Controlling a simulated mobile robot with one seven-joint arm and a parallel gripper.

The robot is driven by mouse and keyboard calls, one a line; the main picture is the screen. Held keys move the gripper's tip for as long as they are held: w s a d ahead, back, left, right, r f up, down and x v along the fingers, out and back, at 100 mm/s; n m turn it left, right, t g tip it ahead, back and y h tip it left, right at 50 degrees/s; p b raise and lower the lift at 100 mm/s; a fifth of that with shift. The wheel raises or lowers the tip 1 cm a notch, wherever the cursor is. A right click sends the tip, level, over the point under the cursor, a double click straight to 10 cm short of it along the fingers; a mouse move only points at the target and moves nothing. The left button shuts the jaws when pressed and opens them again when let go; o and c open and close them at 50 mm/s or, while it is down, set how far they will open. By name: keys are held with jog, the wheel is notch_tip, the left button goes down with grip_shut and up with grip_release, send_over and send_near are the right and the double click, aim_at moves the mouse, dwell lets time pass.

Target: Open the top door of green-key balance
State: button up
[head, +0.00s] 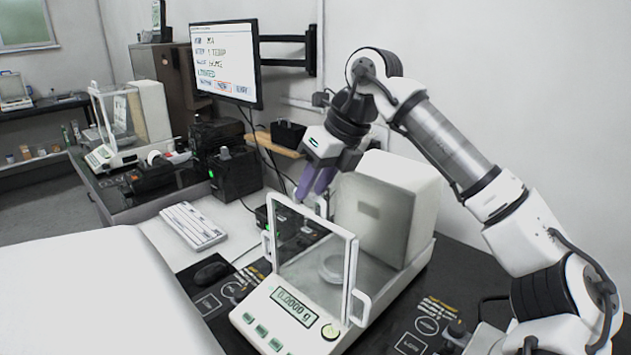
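The green-key balance (260,313) stands on the near table, with green keys and a lit display reading 0.0000 g. Its clear draft shield (310,240) has a white front frame, a side handle (359,308) at the right and a round pan (333,268) inside. My gripper (311,195) points down behind the front frame's top edge, near the left side of the shield's top. Its two purple fingers look close together; the gap between them is unclear. Whether they touch the top door or its handle is hidden, and the door's position is hard to make out.
A monitor (225,62) and its wall arm stand behind. A keyboard (193,226), a mouse (211,273) and black boxes (235,172) lie left of the balance. Another balance (122,128) stands at the back left. The balance's tall white rear housing (405,185) rises beside my gripper.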

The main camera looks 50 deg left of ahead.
grip_shut()
jog(key=shift+w, duration=0.1)
